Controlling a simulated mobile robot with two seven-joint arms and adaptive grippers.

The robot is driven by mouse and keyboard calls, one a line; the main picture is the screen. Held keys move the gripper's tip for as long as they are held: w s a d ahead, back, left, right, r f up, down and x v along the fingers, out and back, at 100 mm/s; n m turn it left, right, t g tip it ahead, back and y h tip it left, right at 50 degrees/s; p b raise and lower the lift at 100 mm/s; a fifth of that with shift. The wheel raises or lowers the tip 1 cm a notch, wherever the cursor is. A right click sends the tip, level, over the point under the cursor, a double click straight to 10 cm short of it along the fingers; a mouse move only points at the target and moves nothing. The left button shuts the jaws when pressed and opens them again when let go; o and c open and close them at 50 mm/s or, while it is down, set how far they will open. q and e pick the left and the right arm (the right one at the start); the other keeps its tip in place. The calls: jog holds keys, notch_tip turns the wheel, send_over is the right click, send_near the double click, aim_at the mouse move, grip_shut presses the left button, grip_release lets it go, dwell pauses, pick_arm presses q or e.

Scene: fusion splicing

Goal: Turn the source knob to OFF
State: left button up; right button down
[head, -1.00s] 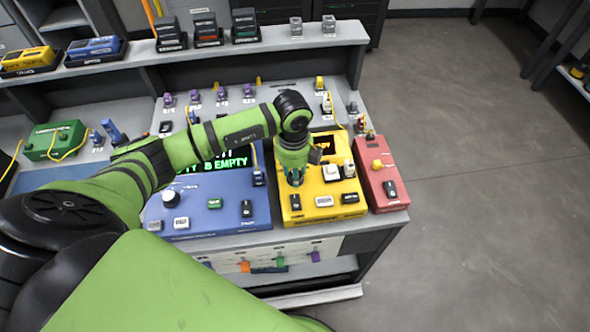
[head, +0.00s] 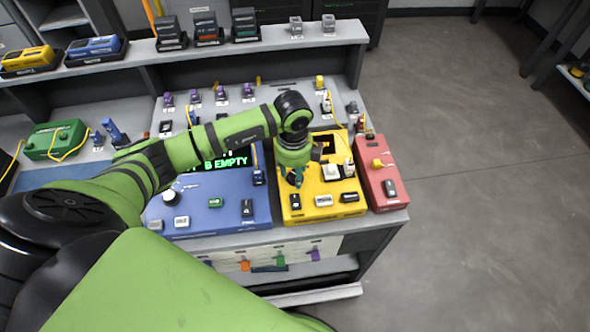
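My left gripper (head: 294,178) points down over the left part of the yellow box (head: 325,213). Its fingertips are at or just above the box top, and whatever lies under them is hidden. I cannot tell whether the fingers are closed on a knob. No label reading source or OFF is legible, so I cannot single out the source knob. The yellow box also carries a white block (head: 331,172), a small dark screen and several switches along its front. My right gripper is not in view.
A blue box (head: 218,218) with a display partly reading "EMPTY" and a white-topped knob (head: 171,196) stands left of the yellow box. A red box (head: 376,199) stands close on its right. Small purple connectors and yellow cables sit behind. The floor (head: 480,200) at right is clear.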

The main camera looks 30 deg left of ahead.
aim_at(294, 175)
pick_arm(q)
notch_tip(294, 175, up, 12)
jog(key=shift+s, duration=0.15)
dwell(0.7)
dwell(0.4)
